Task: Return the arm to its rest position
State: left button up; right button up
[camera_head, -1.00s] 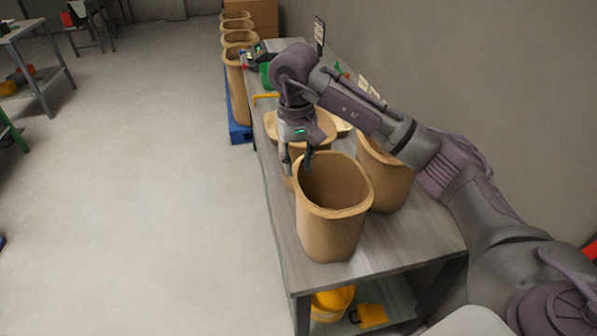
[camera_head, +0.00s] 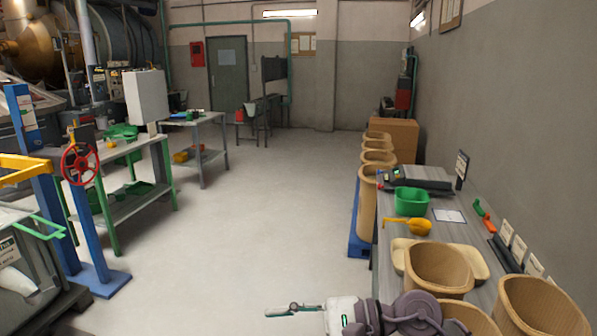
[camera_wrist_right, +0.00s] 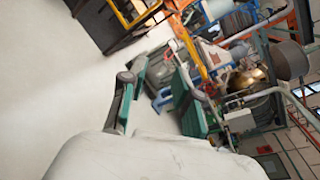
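My right gripper (camera_head: 291,310) shows at the bottom of the head view, with its fingers pointing left. It is over the floor to the left of the long table (camera_head: 395,236), clear of the buckets. In the right wrist view its two fingers (camera_wrist_right: 160,88) stand apart with nothing held between them. My purple and grey right arm shows at the bottom right of the head view. My left gripper is not in view.
Tan buckets (camera_head: 441,268) (camera_head: 541,306) stand on the table near my arm. A green bin (camera_head: 411,201) and a yellow scoop (camera_head: 409,226) lie farther back. More tan buckets stand behind on a blue pallet (camera_head: 357,243). The floor (camera_head: 270,200) to the left is open.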

jog(key=w+d+r+m+t+h, duration=0.25)
jog(key=d+m+t, duration=0.25)
jog(key=m+t, duration=0.8)
jog(key=w+d+r+m+t+h, duration=0.25)
jog(key=d+m+t, duration=0.3)
jog(key=m, duration=1.25)
jog(key=s+d+f+m+g+h, duration=0.3)
jog(key=d+f+m+h, duration=0.8)
jog(key=f+m, duration=0.55)
jog(key=s+d+f+m+g, duration=0.1)
jog(key=s+f+m+g, duration=0.55)
jog(key=s, duration=0.55)
jog(key=s+d+f+m+g, duration=0.1)
jog(key=s+f+m+g, duration=0.45)
jog(key=s+f, duration=0.4)
notch_tip(320, 180, down, 24)
jog(key=s+g, duration=0.2)
jog(key=s, duration=0.1)
jog(key=s+d+f+g, duration=0.1)
jog(key=s+d+f, duration=0.1)
jog(key=s+f, duration=1.5)
jog(key=shift+d+f+n, duration=0.15)
jog(key=shift+d+n, duration=0.05)
jog(key=shift+n, duration=0.15)
